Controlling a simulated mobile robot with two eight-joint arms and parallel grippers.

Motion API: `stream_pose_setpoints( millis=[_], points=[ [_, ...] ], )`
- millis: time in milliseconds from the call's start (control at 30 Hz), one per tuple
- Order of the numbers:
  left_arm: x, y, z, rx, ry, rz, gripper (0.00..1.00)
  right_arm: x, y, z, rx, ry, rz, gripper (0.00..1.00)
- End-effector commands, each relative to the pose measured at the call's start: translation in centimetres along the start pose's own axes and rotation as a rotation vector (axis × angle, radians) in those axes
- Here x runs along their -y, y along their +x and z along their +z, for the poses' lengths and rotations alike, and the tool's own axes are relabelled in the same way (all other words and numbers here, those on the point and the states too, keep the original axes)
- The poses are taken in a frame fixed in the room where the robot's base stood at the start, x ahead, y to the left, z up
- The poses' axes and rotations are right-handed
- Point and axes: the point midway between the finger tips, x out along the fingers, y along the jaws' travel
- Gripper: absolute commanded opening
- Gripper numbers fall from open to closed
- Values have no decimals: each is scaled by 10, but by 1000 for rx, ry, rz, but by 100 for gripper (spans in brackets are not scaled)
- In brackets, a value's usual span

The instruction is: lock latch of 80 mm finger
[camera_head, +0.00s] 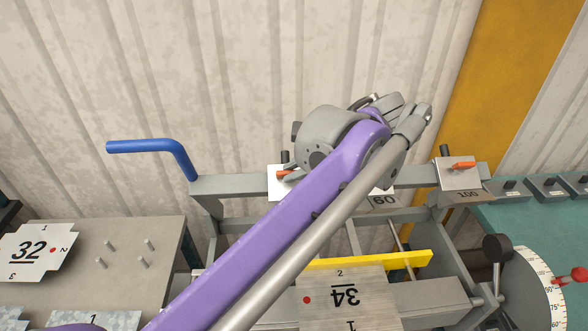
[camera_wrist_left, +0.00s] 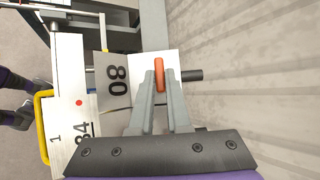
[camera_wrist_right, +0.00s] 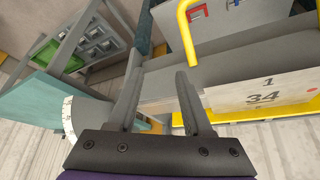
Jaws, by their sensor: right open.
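The 80 mm finger (camera_wrist_left: 112,68) shows in the left wrist view as a white plate marked 80, with an orange latch (camera_wrist_left: 159,74) standing on it. My left gripper (camera_wrist_left: 160,74) has one fingertip on each side of that latch, with almost no gap. In the head view the orange latch (camera_head: 286,174) shows at the left of the rail, and my left gripper (camera_head: 295,170) is at it. My purple arm hides most of that finger. My right gripper (camera_wrist_right: 160,75) is open and empty, seen only in the right wrist view.
A 60 finger (camera_head: 383,201) and a 100 finger (camera_head: 466,194) sit farther right on the rail. A blue handle (camera_head: 150,146) sticks out at left. A plate marked 34 (camera_head: 345,296) lies in front, beside a yellow bar (camera_head: 410,259). A wall stands close behind.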

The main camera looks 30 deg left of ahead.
Motion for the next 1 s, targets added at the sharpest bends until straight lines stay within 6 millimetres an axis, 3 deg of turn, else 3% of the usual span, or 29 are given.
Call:
stream_pose_setpoints(
  millis=[33,167,567,1000],
  points=[
    [0,0,0,1,1,-1,22,0,0,0,0,0,0,50],
    [0,0,0,1,0,0,45,0,0,0,0,0,0,50],
    [0,-8,-1,-1,1,-1,45,0,0,0,0,0,0,50],
    [1,-89,0,-2,2,-1,45,0,-5,-6,-6,0,0,50]
  ],
)
